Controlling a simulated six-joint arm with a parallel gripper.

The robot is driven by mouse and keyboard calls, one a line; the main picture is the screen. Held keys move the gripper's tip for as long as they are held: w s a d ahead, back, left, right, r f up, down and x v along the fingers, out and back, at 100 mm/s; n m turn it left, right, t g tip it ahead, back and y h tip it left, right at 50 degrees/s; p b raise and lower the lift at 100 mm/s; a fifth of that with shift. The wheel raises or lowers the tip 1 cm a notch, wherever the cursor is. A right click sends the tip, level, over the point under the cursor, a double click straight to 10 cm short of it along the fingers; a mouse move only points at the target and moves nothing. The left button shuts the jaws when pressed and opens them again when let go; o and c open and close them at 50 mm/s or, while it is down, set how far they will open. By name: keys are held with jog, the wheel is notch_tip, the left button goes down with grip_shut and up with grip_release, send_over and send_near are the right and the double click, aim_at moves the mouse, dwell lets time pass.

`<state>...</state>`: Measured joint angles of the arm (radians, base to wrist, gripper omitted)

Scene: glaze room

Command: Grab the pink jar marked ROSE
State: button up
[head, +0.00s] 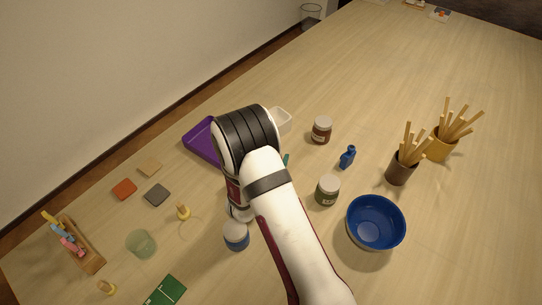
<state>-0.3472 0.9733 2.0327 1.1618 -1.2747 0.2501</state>
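I see no jar that is clearly pink, and no ROSE label can be read. A jar with a brownish-red body and pale lid (321,130) stands upright right of my arm. A green jar with a pale lid (327,190) stands nearer, and a blue jar with a white lid (236,236) stands just below my wrist in the picture. My gripper (238,213) points down at the end of my arm, close to the blue jar's far side. My arm covers much of it; its fingers cannot be made out. Part of the table behind my arm is hidden.
A blue bowl (376,232), a small blue bottle (347,158) and two stick-filled cups (398,170) stand on the right. A purple tray (200,138) and a clear container (281,118) lie behind my arm. Coloured tiles (124,189) and a wooden rack (80,246) are left. The far table is mostly clear.

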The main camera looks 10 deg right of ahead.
jog(key=x, duration=0.6)
grip_shut()
